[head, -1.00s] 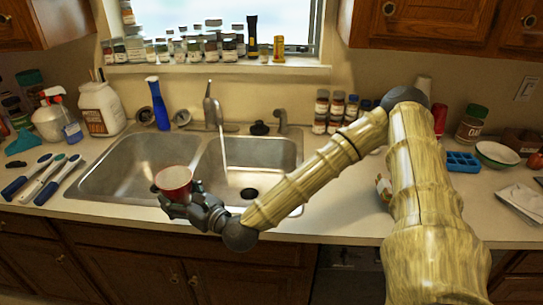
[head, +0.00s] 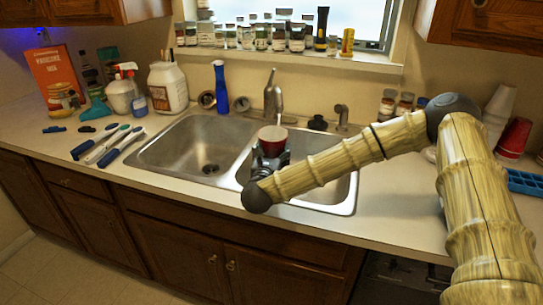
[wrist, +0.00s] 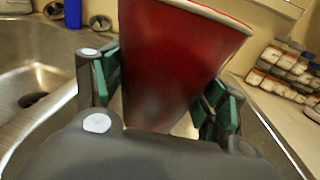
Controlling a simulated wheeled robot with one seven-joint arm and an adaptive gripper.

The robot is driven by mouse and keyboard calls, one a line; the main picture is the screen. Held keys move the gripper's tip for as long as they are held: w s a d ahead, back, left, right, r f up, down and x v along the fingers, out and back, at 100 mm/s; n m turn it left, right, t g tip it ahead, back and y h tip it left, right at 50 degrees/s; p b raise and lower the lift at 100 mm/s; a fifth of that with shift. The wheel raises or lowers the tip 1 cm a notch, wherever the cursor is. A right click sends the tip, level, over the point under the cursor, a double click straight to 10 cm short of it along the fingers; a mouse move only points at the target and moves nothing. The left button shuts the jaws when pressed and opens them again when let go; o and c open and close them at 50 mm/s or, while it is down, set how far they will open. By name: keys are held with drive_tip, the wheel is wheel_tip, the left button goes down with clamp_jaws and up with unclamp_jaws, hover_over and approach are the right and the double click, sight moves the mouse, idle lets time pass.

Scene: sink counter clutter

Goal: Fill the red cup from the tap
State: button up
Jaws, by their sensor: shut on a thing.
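The red cup (head: 272,147) is upright over the right sink basin (head: 318,190), below the tap (head: 273,96). A thin stream of water (head: 279,119) runs from the spout down toward the cup's mouth. My gripper (head: 268,160) is shut around the cup and holds it above the basin. In the wrist view the red cup (wrist: 180,65) fills the space between the green-padded fingers. The inside of the cup and its water level are hard to make out.
The left basin (head: 180,155) is empty. A blue bottle (head: 220,87) stands behind the sink, left of the tap. Brushes (head: 108,145) lie left of the sink. Another red cup (head: 515,138) stands on the counter at right. Jars line the window sill.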

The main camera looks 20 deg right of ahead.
drive_tip(key=shift+w+f+m+g+h, duration=0.1)
drive_tip(key=shift+w+m+g+h, duration=0.1)
drive_tip(key=shift+m+g+h, duration=0.25)
drive_tip(key=shift+w+m+g+h, duration=0.15)
drive_tip(key=shift+w+m+h, duration=0.1)
drive_tip(key=shift+h, duration=0.4)
drive_tip(key=w+d+f+b, duration=0.1)
drive_tip(key=w+d+f, duration=0.1)
drive_tip(key=w, duration=0.5)
drive_tip(key=w+d+f+b, duration=0.2)
drive_tip(key=w+d, duration=0.2)
drive_tip(key=w, duration=0.3)
drive_tip(key=shift+d, duration=0.4)
idle(5.1)
